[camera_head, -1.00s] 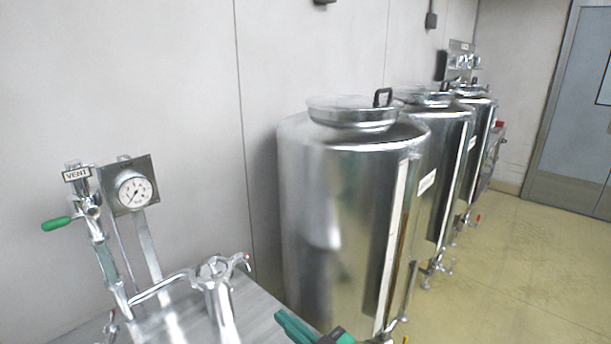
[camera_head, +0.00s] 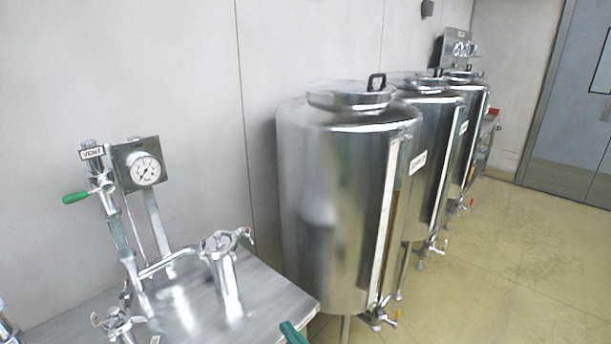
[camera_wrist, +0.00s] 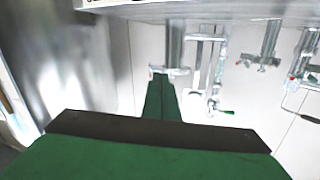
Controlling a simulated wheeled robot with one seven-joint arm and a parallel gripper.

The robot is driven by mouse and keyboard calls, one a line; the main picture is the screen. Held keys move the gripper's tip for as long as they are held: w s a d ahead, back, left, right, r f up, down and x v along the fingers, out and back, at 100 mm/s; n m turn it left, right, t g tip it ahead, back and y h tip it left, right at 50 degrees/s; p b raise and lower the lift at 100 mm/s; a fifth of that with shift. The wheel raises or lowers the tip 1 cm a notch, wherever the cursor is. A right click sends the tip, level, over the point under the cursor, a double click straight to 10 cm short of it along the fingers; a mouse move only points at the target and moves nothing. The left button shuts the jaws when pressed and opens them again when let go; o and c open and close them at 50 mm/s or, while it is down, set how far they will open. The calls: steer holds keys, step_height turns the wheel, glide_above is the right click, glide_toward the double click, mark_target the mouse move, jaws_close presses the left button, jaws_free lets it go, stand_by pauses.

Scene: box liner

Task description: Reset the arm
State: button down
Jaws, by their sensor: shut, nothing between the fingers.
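My gripper shows in the wrist view (camera_wrist: 162,98) as two long green fingers pressed together, with nothing between them. They extend from a dark bar and a broad green body at the bottom. In the head view only a small green part of my gripper (camera_head: 292,333) shows at the bottom edge, just below the front corner of the steel table (camera_head: 275,290). The rest of the arm is out of that view.
A large steel tank (camera_head: 335,200) stands right of the table, with two more tanks behind it along the wall. The table carries a gauge (camera_head: 146,170), a green-handled vent valve (camera_head: 76,198) and a lidded steel vessel (camera_head: 222,265). Floor (camera_head: 500,290) at right is clear.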

steer(key=s+d+f+m+h, duration=0.3)
steer(key=s+f+m+h, duration=0.45)
steer(key=s+f, duration=0.95)
steer(key=s+r+n+h, duration=0.1)
steer(key=s+r, duration=0.1)
steer(key=s, duration=0.8)
steer(key=s+r+n+h, duration=0.1)
steer(key=s+r, duration=0.2)
steer(key=s, duration=0.7)
steer(key=shift+s+d+t, duration=0.2)
steer(key=shift+d+t, duration=0.1)
steer(key=shift+d, duration=0.05)
steer(key=c, duration=2.4)
jaws_free()
steer(key=shift+s+r+n, duration=0.25)
steer(key=shift+s+r, duration=0.05)
steer(key=shift+r, duration=0.05)
steer(key=shift+c, duration=0.2)
steer(key=o, duration=0.5)
steer(key=shift+s+a+r, duration=0.1)
steer(key=shift+s, duration=0.05)
